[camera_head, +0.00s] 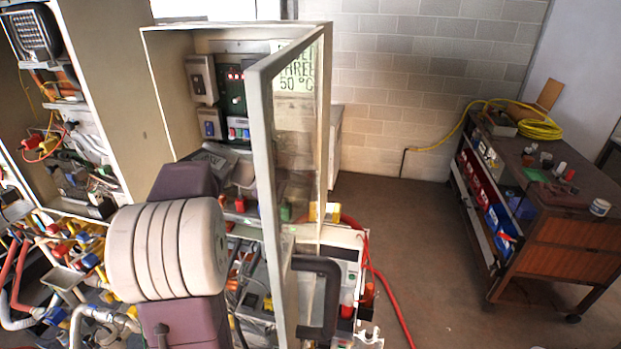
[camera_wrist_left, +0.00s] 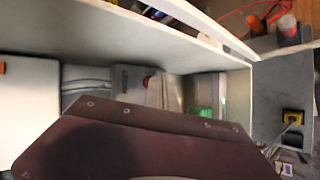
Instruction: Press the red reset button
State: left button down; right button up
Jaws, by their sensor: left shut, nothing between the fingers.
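A red button-like part (camera_head: 239,204) sits low in the open cabinet, with a green one (camera_head: 285,212) to its right. In the left wrist view a small red part (camera_wrist_left: 148,82) and a green part (camera_wrist_left: 200,112) show beyond my dark purple housing. I cannot tell for sure which red part is the reset button. My left arm reaches into the cabinet from the front, and its grey gripper (camera_head: 238,168) appears above the red part, shut and empty. The fingertips are hard to make out, and contact with the red part cannot be seen. My right gripper is out of view.
The cabinet's framed glass door (camera_head: 290,150) stands open on the right, close to my arm. A panel with switches (camera_head: 232,95) is at the cabinet's back. Pipes and valves crowd the lower left. A cart (camera_head: 560,230) stands right, with open floor before it.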

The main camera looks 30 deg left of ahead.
pick_arm(q)
jog(key=shift+w+a, duration=0.1)
jog(key=shift+w, duration=0.3)
jog(key=shift+s, duration=0.1)
dwell(0.5)
jog(key=shift+s+d+b, duration=0.2)
jog(key=shift+s+b, duration=0.25)
jog(key=shift+s, duration=0.25)
jog(key=s+b, duration=0.1)
jog(key=s, duration=0.1)
jog(key=s+d+b, duration=0.1)
jog(key=s, duration=0.1)
jog(key=shift+s, duration=0.4)
dwell(0.5)
